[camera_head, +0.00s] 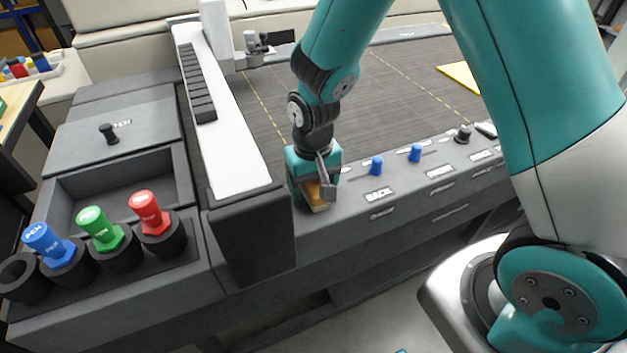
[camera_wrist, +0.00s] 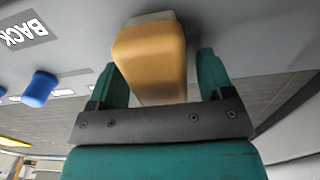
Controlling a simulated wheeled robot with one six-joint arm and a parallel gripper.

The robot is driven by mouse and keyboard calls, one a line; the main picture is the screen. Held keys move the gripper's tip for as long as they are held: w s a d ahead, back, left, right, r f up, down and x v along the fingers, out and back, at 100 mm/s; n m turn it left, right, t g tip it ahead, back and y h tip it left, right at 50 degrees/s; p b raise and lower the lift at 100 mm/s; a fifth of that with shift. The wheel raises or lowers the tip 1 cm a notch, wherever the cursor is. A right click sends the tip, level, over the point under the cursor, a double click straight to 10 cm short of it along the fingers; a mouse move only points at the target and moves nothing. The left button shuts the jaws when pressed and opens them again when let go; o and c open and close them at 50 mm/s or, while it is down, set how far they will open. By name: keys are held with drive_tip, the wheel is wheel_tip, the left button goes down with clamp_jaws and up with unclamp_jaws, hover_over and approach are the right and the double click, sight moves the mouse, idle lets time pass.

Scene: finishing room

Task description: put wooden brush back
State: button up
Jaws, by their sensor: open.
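The wooden brush (camera_wrist: 150,50) shows as an orange-tan block with a pale end in the wrist view. It lies between the two spread fingers of my gripper (camera_wrist: 160,88), with a gap visible beside the right finger. In the head view the brush (camera_head: 315,197) is on the grey front ledge of the plotter-like machine, partly hidden by my gripper (camera_head: 318,190). My gripper is open and low over the ledge, around the brush. Whether a finger touches it I cannot tell.
Blue knobs (camera_head: 376,165) and labels line the ledge to the right. A white-topped gantry (camera_head: 222,110) stands close left of my gripper. Further left are blue, green and red pens (camera_head: 150,212) in black holders and an open grey tray (camera_head: 118,190).

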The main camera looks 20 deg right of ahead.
wheel_tip(320, 180, up, 13)
drive_tip(key=b, duration=0.1)
drive_tip(key=s+a+r+n+y, duration=0.2)
drive_tip(key=s+r+n, duration=0.1)
drive_tip(key=s, duration=0.6)
drive_tip(key=s+a+r+n+y, duration=0.2)
drive_tip(key=s+r+n, duration=0.2)
drive_tip(key=s, duration=0.5)
drive_tip(key=shift+s+a, duration=0.15)
drive_tip(key=shift+a, duration=0.1)
